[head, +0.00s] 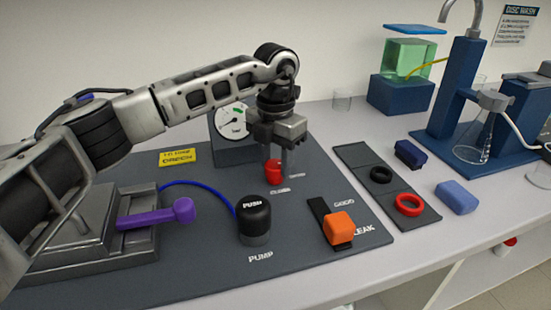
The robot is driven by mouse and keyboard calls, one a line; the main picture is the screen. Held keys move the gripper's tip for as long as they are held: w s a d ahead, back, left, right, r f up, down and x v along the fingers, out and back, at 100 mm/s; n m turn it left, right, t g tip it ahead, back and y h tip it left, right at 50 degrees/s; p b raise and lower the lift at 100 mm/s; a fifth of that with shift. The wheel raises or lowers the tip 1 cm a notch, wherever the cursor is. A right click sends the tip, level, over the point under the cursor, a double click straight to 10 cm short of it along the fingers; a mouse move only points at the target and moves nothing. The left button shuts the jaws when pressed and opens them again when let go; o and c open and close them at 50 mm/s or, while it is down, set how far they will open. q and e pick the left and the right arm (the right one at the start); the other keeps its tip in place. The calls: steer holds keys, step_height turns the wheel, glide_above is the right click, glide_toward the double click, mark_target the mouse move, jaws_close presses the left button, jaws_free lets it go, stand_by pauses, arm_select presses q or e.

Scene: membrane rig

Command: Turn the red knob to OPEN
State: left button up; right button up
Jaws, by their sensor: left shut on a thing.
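The red knob (274,174) stands on the dark grey panel (200,215) in the head view. My left gripper (278,160) comes down from above with its fingers around the knob and is shut on it. The fingers hide part of the knob. Two small white labels lie by the knob, one in front of it and one to its right; they are too small and partly covered to read surely. My right gripper is not in view.
A pressure gauge (233,123) stands behind the knob. In front are a black PUSH pump button (254,217) and an orange block (339,228) by the GOOD and LEAK labels. A purple lever (160,212) is at left. A strip with two rings (392,185) is at right.

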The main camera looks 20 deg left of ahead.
mark_target(275, 164)
arm_select(q)
steer(key=shift+r+n, duration=0.1)
steer(key=shift+n, duration=0.6)
steer(key=o, duration=1)
step_height(275, 164, up, 16)
steer(key=shift+f, duration=0.1)
